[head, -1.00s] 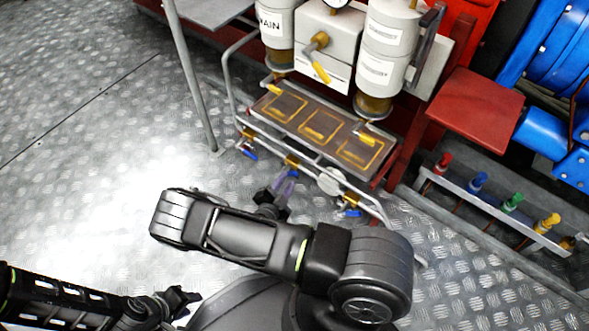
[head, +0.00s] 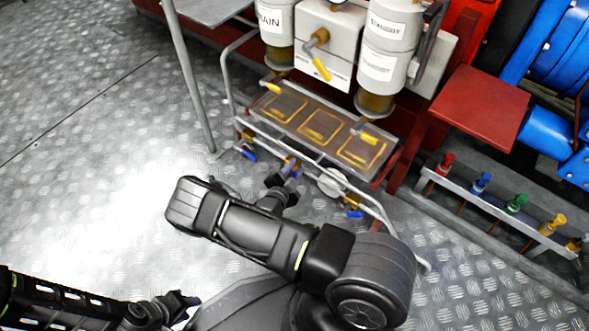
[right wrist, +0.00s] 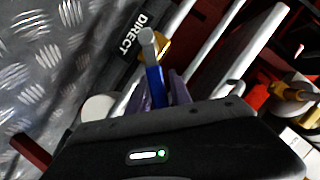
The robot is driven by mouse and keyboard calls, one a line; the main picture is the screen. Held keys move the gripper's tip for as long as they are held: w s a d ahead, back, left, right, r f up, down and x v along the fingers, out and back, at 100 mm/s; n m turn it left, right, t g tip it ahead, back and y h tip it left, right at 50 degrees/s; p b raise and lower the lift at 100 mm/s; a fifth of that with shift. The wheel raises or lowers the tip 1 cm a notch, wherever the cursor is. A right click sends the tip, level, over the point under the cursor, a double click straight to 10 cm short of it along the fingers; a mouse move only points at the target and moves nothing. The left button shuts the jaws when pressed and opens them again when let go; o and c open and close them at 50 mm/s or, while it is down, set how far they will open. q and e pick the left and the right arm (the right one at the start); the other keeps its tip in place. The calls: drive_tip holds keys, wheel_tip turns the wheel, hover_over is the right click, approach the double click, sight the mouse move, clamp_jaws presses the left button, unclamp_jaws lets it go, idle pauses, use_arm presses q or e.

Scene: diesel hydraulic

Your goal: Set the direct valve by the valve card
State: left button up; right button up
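The direct valve's blue handle (right wrist: 154,82) points toward the right wrist camera, with a grey tip and brass body (right wrist: 163,48) behind it. A black plate lettered DIRECT (right wrist: 132,36) is beside it. My right gripper (right wrist: 160,95) has its purple fingers on either side of the handle, seemingly with a small gap, so it looks open. In the head view my right gripper (head: 284,184) is at the middle valve under the tray, largely hiding it. My left gripper (head: 180,304) is low at the left, away from the valves; its finger opening is unclear. I cannot make out a valve card.
Blue-handled valves flank it at left (head: 248,153) and right (head: 353,213). A tubular rail (head: 310,160) runs close by, below a brown tray (head: 320,127). Filter canisters (head: 385,60) stand above. A rack with coloured knobs (head: 500,205) is at right. Floor at left is clear.

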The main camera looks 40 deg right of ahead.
clamp_jaws()
idle(1.2)
